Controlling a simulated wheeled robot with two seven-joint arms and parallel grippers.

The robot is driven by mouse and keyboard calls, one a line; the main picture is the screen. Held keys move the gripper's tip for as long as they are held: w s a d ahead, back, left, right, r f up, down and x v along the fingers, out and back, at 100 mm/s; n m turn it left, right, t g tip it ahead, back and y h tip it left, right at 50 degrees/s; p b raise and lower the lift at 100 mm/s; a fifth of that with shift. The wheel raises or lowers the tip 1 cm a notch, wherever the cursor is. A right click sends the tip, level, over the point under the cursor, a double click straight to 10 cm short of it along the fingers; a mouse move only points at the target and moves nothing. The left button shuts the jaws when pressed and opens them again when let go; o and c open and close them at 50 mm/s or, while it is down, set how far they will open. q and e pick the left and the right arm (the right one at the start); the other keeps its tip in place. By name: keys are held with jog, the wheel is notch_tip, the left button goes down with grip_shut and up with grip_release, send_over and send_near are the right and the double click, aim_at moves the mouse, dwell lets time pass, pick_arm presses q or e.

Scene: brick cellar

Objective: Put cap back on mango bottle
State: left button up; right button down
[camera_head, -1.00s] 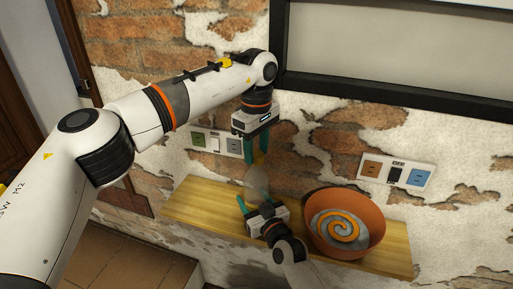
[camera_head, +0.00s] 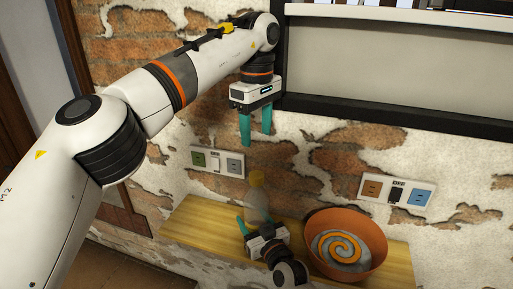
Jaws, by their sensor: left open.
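The mango bottle (camera_head: 257,209) is pale, see-through and upright on the wooden shelf. A yellow-orange cap (camera_head: 257,179) shows at its top; how firmly it sits I cannot tell. My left gripper (camera_head: 256,142) is above the cap, pointing down, with its teal fingers apart and nothing between them. My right gripper (camera_head: 258,224) is low at the front of the bottle. One teal finger shows beside the bottle's left side. The gripper body hides the bottle's lower part, so its grip is unclear.
An orange bowl with a grey and orange spiral inside (camera_head: 345,245) stands on the wooden shelf (camera_head: 200,221), right of the bottle. Socket panels (camera_head: 217,161) (camera_head: 397,191) are on the brick wall. A black-framed panel (camera_head: 400,70) is above. The shelf's left end is clear.

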pick_arm(q)
jog(key=shift+r, duration=0.7)
pick_arm(e)
jog(key=shift+c, duration=1.8)
grip_release()
pick_arm(q)
jog(key=shift+f+b, duration=0.35)
pick_arm(e)
jog(key=v, duration=1.2)
